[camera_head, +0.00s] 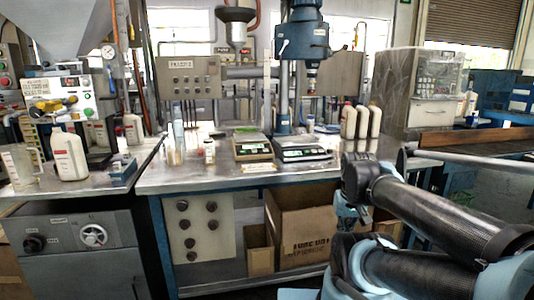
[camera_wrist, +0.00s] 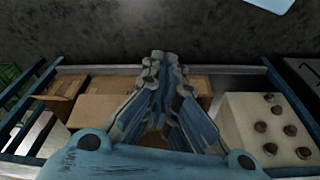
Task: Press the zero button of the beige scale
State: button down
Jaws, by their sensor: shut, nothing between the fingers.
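The beige scale (camera_head: 252,147) stands on the metal workbench, left of a second, darker scale with a light front panel (camera_head: 301,150). Its buttons are too small to tell apart. My gripper (camera_head: 345,222) hangs low in front of the bench, to the right of and below the beige scale, and is apart from it. In the wrist view the two fingers of my gripper (camera_wrist: 165,58) meet at the tips, with nothing between them. Neither scale shows in the wrist view.
The metal workbench (camera_head: 200,181) has bare room at its front. White bottles (camera_head: 362,122) stand right of the scales, and a small bottle (camera_head: 210,151) stands to the left. A blue drill-like machine (camera_head: 303,45) rises behind.

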jog(key=w+a+r+m+t, duration=0.1)
jog(key=w+r, duration=0.3)
jog(key=w, duration=0.3)
jog(key=w+a+r+t, duration=0.2)
jog(key=w+r, duration=0.1)
jog(key=w, duration=0.4)
notch_tip(320, 180, up, 14)
jog(key=m+t+y, duration=0.4)
jog(key=t+y, duration=0.1)
jog(key=t, duration=0.2)
send_over(266, 150)
jog(key=s+d, duration=0.2)
jog(key=s, duration=0.2)
jog(key=shift+s+f, duration=0.15)
jog(key=shift+f, duration=0.05)
jog(key=shift+f, duration=0.1)
jog(key=shift+w+a+f, duration=0.15)
jog(key=shift+w+f, duration=0.35)
jog(key=shift+f, duration=0.85)
jog(key=shift+w+a+f, duration=0.1)
jog(key=shift+w+f, duration=0.4)
jog(key=shift+f, duration=0.85)
jog(key=shift+w+a+f, duration=0.15)
jog(key=shift+w+f, duration=0.35)
jog(key=shift+f, duration=0.85)
